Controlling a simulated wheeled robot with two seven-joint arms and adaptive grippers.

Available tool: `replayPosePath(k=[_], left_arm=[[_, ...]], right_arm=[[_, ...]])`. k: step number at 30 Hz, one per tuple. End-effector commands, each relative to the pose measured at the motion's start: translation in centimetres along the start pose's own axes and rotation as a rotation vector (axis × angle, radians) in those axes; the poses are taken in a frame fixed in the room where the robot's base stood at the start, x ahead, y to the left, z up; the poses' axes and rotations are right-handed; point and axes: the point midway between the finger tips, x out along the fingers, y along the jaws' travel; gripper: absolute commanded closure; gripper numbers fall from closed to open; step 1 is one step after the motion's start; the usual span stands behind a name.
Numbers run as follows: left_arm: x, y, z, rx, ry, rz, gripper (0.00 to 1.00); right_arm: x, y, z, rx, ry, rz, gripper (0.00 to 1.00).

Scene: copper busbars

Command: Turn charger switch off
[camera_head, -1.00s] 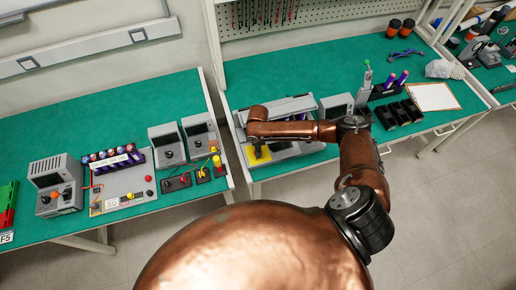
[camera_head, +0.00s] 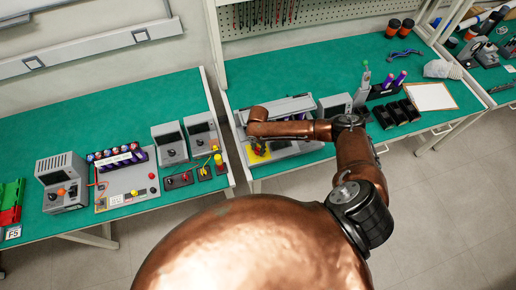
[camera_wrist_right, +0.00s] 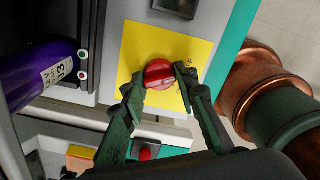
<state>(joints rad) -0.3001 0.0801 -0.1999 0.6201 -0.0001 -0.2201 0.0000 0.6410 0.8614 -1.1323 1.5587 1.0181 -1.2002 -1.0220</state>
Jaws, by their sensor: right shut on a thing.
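The charger switch is a red rotary knob (camera_wrist_right: 158,75) on a yellow square plate (camera_wrist_right: 185,48) in the right wrist view. The plate also shows in the head view (camera_head: 252,158), on the front of the grey charger unit (camera_head: 289,106). My right gripper (camera_wrist_right: 158,77) is shut on the knob, with one dark green finger on each side of it. The knob's pointer bar lies roughly sideways in the picture. In the head view my copper right arm covers part of the charger, and the fingers are hard to make out. My left gripper is not in view.
A purple cylinder (camera_wrist_right: 45,77) marked 3 lies beside the plate. A second red knob (camera_wrist_right: 148,152) sits near the lower edge. On the left green bench (camera_head: 130,90) stand grey instruments (camera_head: 61,183) and wired terminal blocks (camera_head: 178,180). A gap separates the benches.

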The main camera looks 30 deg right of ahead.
Motion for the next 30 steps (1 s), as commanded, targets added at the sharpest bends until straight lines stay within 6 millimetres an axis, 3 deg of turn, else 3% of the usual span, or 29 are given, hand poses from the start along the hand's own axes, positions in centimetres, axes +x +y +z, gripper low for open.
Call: replayPosePath(k=[16,17,24,30], left_arm=[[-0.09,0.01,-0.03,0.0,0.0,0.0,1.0],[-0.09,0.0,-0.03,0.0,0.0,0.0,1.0],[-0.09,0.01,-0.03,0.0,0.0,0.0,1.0],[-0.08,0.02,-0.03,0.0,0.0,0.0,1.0]], right_arm=[[-0.05,0.08,-0.03,-0.029,0.0,0.001,0.97],[-0.05,0.08,-0.03,-0.029,0.0,0.001,0.72],[-0.03,0.05,-0.02,-0.028,0.0,0.001,0.55],[-0.02,0.02,0.0,-0.027,0.0,0.001,0.55]])
